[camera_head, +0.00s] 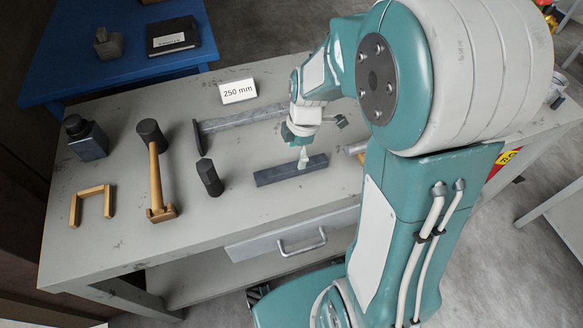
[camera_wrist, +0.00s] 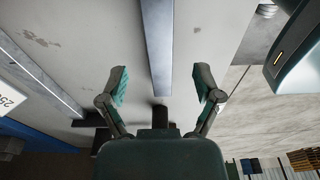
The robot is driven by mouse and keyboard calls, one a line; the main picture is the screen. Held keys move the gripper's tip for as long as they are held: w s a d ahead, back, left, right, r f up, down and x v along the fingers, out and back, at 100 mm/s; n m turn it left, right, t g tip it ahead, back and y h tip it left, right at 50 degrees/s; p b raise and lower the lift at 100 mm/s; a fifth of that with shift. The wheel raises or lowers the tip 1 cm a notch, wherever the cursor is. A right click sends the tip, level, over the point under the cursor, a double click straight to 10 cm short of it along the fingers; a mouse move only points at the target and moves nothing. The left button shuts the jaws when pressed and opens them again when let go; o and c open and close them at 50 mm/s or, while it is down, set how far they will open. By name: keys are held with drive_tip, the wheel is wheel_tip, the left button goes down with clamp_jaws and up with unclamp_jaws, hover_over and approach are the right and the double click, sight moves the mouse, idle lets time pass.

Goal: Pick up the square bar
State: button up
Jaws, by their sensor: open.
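The square bar (camera_head: 283,174) is a dark grey-blue steel bar lying flat on the grey workbench, near its front edge. In the wrist view the bar (camera_wrist: 157,45) runs from the top edge down toward the space between my fingers. In the wrist view my gripper (camera_wrist: 161,85) is open and empty, with one finger to each side of the bar's line. I cannot tell the exact height of the fingertips above the bar.
A long steel angle (camera_head: 240,119) lies behind the bar, with a "250 mm" card (camera_head: 238,91) beyond. Bare bench (camera_head: 240,203) lies between.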

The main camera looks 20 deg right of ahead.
sight(291, 166)
drive_tip(key=shift+a+f, duration=0.25)
drive_tip(key=shift+f, duration=0.5)
drive_tip(key=f, duration=0.2)
drive_tip(key=a+f, duration=0.1)
drive_tip(key=f, duration=0.1)
drive_tip(key=shift+w+f, duration=0.1)
drive_tip(key=shift+f, duration=0.05)
clamp_jaws()
